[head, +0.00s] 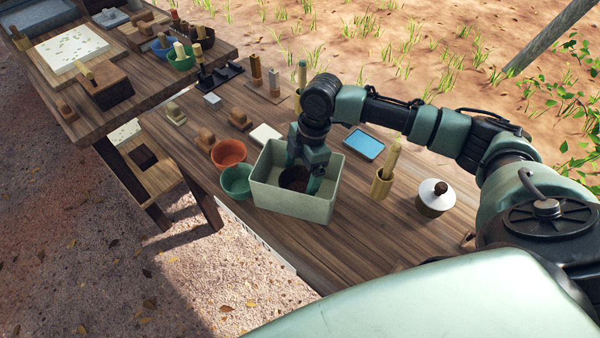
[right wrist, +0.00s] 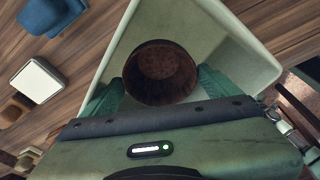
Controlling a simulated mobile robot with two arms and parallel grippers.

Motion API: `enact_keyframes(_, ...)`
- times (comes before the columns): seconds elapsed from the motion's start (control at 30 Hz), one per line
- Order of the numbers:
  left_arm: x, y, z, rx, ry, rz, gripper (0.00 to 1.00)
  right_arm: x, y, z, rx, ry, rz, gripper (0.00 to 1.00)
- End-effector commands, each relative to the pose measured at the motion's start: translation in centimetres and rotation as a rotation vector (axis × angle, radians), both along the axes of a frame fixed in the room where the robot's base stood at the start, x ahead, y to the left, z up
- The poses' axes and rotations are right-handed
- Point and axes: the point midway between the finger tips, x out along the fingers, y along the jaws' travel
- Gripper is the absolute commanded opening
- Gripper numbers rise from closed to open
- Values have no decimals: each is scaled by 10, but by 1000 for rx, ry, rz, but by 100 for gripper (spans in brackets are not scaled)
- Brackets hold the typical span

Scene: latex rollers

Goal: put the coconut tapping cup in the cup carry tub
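The coconut tapping cup (head: 294,179) is a dark brown round bowl, low inside the pale green cup carry tub (head: 292,205). In the right wrist view the cup (right wrist: 160,75) shows its open top, with the tub's pale wall (right wrist: 235,45) around it. My right gripper (head: 300,178) reaches down into the tub. Its green fingers (right wrist: 160,88) stand at opposite sides of the cup and appear to touch it. I cannot tell whether the cup's base rests on the tub floor. My left gripper is not in view.
An orange bowl (head: 229,153) and a green bowl (head: 236,181) stand left of the tub. A blue tray (head: 363,144), a brass holder (head: 381,187) and a white-lidded pot (head: 435,197) stand to its right. Bare wood (head: 345,235) lies right of and in front of the tub.

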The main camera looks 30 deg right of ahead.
Motion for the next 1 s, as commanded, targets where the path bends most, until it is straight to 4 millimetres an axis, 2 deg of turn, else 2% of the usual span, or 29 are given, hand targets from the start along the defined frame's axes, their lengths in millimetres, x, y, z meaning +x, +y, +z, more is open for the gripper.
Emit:
enact_keyframes(0.27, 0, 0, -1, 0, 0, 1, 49, 1, -1, 8, 0, -3, -1, 90)
enact_keyframes(0.37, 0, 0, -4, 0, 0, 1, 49, 1, -4, 23, 1, -4, 0, 90)
enact_keyframes(0.7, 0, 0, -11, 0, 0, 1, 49, 1, -19, 93, 0, -5, -1, 90)
enact_keyframes(0.83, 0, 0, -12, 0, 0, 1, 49, 1, -23, 110, 0, -3, -2, 90)
enact_keyframes(1.0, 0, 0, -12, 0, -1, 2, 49, 0, -25, 120, 1, 0, -1, 90)
